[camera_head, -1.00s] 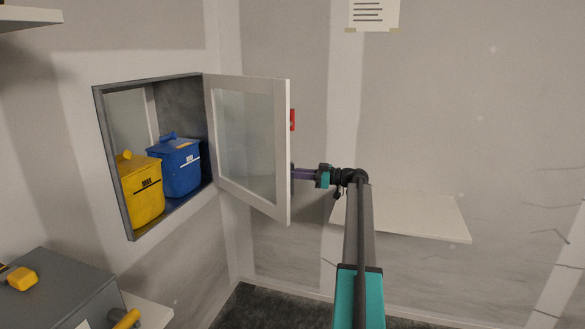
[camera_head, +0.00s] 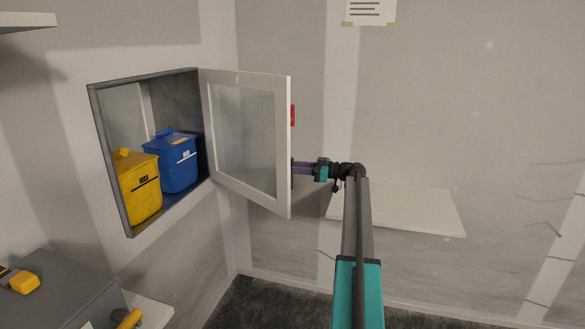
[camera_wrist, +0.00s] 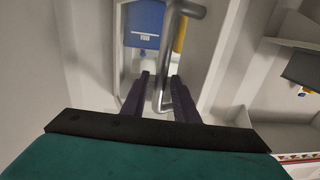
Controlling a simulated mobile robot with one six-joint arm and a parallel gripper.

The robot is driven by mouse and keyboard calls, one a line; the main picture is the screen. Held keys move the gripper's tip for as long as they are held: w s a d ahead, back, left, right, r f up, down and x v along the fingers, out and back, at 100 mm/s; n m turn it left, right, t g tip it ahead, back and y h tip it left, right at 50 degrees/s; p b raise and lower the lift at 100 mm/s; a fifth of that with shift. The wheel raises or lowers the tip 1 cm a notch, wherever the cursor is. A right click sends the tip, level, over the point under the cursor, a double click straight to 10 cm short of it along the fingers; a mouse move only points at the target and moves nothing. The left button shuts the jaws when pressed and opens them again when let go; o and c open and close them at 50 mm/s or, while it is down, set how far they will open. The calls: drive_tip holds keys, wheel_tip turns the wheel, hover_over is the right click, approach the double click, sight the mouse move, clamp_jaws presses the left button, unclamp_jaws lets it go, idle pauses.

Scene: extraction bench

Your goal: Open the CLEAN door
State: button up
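A white-framed glass door (camera_head: 284,150) stands swung open from a grey wall hatch (camera_head: 115,78), hinged on the hatch's right side. No CLEAN lettering is readable on it. My gripper (camera_head: 296,168) is at the door's outer face, its fingertips partly hidden behind the door edge. In the wrist view, the two dark fingers of my gripper (camera_wrist: 160,78) are apart. A grey metal bar handle (camera_wrist: 166,65) runs between them, closer to the right finger; contact is unclear. A yellow bin (camera_head: 140,190) and a blue bin (camera_head: 178,165) stand inside the hatch.
A small red piece (camera_head: 292,115) shows by the door's free edge. A white shelf (camera_head: 410,210) is on the back wall, beside my arm. A grey box (camera_head: 70,285) with yellow-handled parts is at the lower left. The space below the door is clear.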

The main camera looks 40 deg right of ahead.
drive_tip(key=shift+s, duration=0.1)
drive_tip(key=shift+s+d+f, duration=0.1)
drive_tip(key=shift+d, duration=0.05)
drive_tip(key=p+v, duration=0.2)
drive_tip(key=v, duration=1.1)
idle(0.4)
drive_tip(key=shift+s+d, duration=0.1)
drive_tip(key=shift+s, duration=0.05)
